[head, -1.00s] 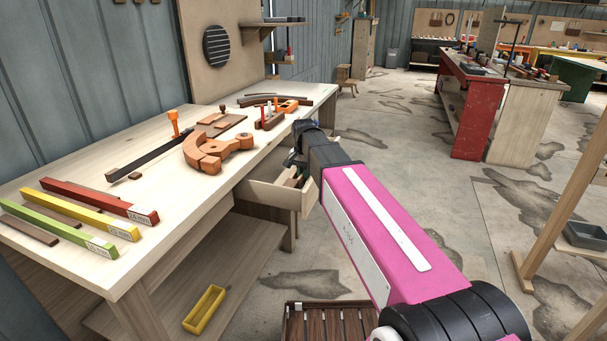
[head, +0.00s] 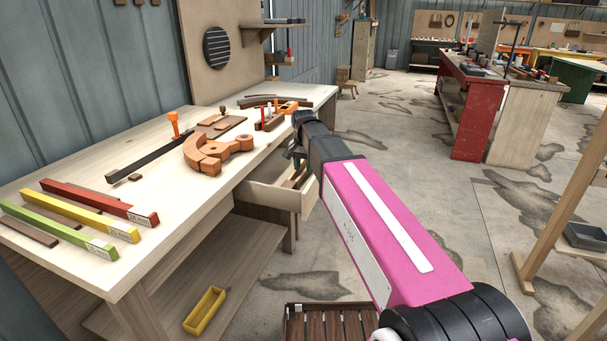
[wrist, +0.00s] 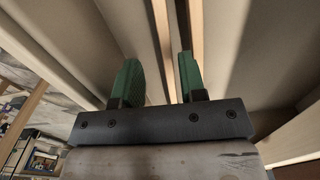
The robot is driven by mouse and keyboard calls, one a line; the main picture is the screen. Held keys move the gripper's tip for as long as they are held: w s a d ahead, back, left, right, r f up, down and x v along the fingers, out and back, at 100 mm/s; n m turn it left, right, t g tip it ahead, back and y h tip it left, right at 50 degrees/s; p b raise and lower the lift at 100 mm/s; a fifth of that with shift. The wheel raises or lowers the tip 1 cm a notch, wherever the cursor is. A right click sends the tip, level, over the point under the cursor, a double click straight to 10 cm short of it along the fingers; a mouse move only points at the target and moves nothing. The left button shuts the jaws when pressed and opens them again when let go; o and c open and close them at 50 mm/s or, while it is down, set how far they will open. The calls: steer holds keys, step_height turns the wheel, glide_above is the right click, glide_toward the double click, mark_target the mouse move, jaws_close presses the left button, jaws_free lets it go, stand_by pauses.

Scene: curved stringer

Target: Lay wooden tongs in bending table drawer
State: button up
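The bending table drawer (head: 268,196) is pulled out from the front of the pale wooden bench in the head view. Brown wooden strips, apparently the wooden tongs (head: 296,178), lie inside it. In the wrist view, long wooden strips (wrist: 163,40) run away from me beyond and between the fingers, with pale drawer surfaces around them. My gripper (wrist: 158,70) has two green fingers standing apart, with no clear contact on either strip. In the head view my gripper (head: 299,158) is above the drawer's outer end, its fingers mostly hidden by the wrist.
The bench top (head: 165,225) holds a round orange-brown wooden form (head: 208,152) and red, yellow and green bars (head: 98,202). A yellow tray (head: 205,310) sits on the lower shelf. Open floor (head: 375,150) lies right of the bench.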

step_height(320, 180, up, 8)
steer(key=shift+r, duration=0.15)
stand_by(1.3)
